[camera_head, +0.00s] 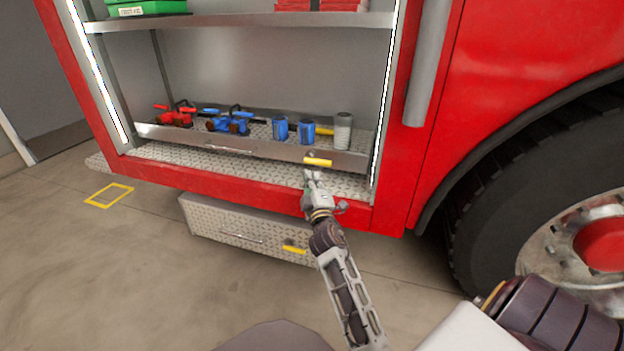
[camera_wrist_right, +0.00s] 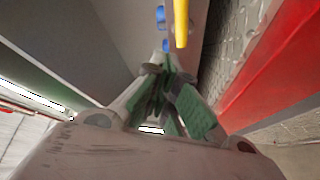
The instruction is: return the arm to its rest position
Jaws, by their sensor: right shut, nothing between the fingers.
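My right arm reaches up from the lower middle of the head view, and its gripper (camera_head: 313,180) is at the front of the open truck compartment. The gripper is just below the yellow handle (camera_head: 318,161) of the metal tray (camera_head: 260,151). In the right wrist view the green-padded fingers (camera_wrist_right: 165,85) are together with nothing between them. The yellow handle also shows there beyond the fingertips (camera_wrist_right: 181,22), apart from them. My left gripper is not in view.
The tray holds red (camera_head: 175,116) and blue (camera_head: 230,123) fittings, blue cups (camera_head: 280,128) and a grey cylinder (camera_head: 342,130). A shelf (camera_head: 240,23) is above. A diamond-plate box (camera_head: 240,225) juts out below. A large wheel (camera_head: 540,215) is at right; open floor lies left.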

